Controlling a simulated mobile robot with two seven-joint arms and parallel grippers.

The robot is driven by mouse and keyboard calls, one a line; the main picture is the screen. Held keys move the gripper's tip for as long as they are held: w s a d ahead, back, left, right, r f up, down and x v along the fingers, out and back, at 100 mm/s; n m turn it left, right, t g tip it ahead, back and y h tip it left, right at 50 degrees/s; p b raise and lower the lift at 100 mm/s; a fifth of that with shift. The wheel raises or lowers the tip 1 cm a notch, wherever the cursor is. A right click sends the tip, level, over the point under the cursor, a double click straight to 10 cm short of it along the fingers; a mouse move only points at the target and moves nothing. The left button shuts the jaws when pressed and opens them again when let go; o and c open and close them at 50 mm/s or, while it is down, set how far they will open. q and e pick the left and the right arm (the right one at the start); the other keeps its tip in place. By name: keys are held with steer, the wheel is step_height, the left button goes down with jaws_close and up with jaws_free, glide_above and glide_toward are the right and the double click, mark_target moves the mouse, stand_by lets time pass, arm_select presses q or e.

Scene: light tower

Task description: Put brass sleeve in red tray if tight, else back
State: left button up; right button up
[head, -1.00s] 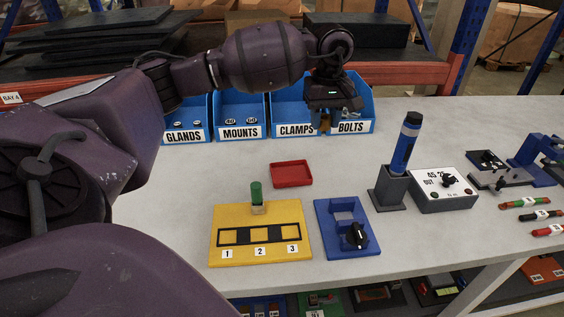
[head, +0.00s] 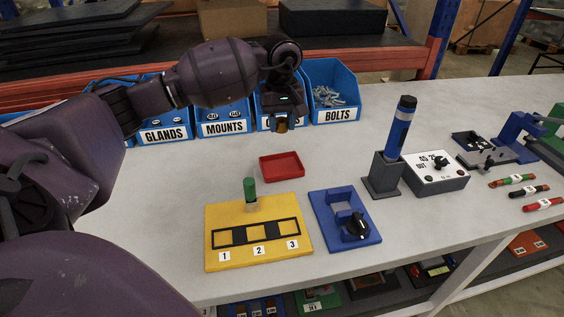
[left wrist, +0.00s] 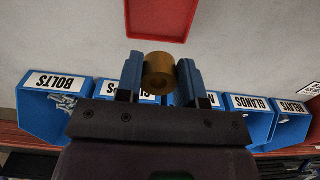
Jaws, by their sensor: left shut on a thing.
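My left gripper (head: 282,122) is in front of the blue bins in the head view. In the left wrist view its two blue fingers (left wrist: 160,80) are shut on the brass sleeve (left wrist: 158,70), a short gold cylinder with a hole. The sleeve shows small between the fingers in the head view (head: 281,127). The red tray (head: 282,166) lies on the bench in front of the gripper, empty. It also shows at the top of the left wrist view (left wrist: 160,18). The sleeve is held apart from the tray. My right gripper is not in view.
Blue bins, including the BOLTS bin (head: 333,92), line the back. A yellow board (head: 257,256) with numbered squares and a green-topped peg (head: 250,190) stands in front. A blue fixture (head: 325,232) with a black knob, a torch-like tool (head: 400,128) in a holder and a meter box (head: 436,173) are right.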

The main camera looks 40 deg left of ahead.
arm_select(q)
glide_above(282, 170)
step_height(282, 170, down, 7)
steer(key=shift+f+b, duration=0.1)
steer(key=shift+b, duration=0.2)
steer(key=shift+f, duration=0.7)
step_height(282, 170, down, 4)
steer(key=shift+f+b, duration=0.1)
steer(key=shift+b, duration=0.2)
steer(key=shift+f, duration=0.1)
steer(key=o, duration=0.9)
steer(key=shift+o, duration=0.2)
